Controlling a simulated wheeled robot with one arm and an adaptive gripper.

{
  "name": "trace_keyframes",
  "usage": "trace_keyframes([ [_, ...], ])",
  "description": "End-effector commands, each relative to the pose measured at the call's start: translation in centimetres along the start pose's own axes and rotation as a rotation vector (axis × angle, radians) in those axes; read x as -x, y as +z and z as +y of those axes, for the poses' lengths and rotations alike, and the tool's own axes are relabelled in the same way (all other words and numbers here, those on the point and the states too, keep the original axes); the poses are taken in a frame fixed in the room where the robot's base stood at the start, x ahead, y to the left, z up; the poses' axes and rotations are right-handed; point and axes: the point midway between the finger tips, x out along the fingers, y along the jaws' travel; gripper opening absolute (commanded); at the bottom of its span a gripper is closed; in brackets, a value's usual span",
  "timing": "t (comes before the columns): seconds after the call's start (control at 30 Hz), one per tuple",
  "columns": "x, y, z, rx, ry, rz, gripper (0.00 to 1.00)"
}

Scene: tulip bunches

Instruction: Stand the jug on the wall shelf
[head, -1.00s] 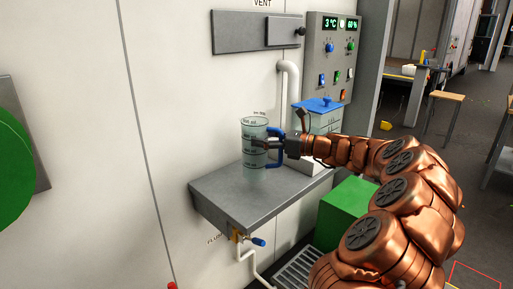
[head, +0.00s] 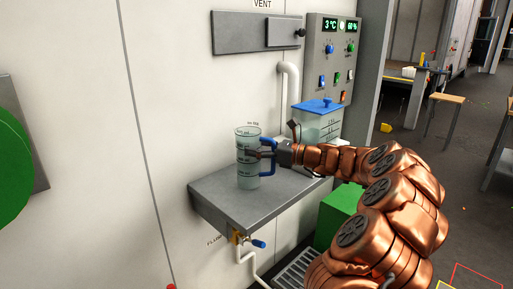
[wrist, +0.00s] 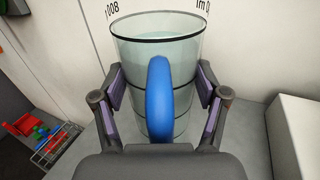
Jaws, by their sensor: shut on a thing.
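The jug (head: 247,170) is clear with dark level marks and a blue handle (wrist: 160,90), and it seems to hold pale liquid. It is upright over the front middle of the grey wall shelf (head: 215,198). Its base is at or very near the shelf top; I cannot tell whether it touches. My gripper (head: 264,153) comes from the right and is shut on the jug. In the wrist view its two fingers lie on either side of the jug (wrist: 130,55), with the handle between them.
A blue-lidded clear container (head: 318,122) stands behind my gripper at the shelf's right. A white pipe (head: 290,95) runs down the wall. A tap (head: 257,243) is under the shelf. A green box (head: 338,212) stands below right. The shelf's left part is bare.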

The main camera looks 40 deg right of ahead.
Motion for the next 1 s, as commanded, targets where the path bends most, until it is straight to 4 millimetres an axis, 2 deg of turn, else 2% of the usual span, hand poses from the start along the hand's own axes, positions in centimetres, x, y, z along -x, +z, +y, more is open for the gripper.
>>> trace_keyframes([
  [0.1,0.0,-0.1,0.0,0.0,0.0,-0.002,0.04],
  [0.13,0.0,-0.2,0.0,0.0,0.0,0.0,0.75],
  [0.3,0.0,-0.2,0.0,0.0,0.0,0.0,0.93],
  [0.37,0.0,-0.2,0.0,0.0,0.0,0.0,0.99],
  [0.77,0.0,0.0,0.0,0.0,0.0,0.001,0.99],
  [0.87,1.0,0.1,-0.1,0.0,-0.003,0.0,0.99],
  [1.0,3.4,0.1,-0.2,-0.001,-0.005,0.0,0.99],
])
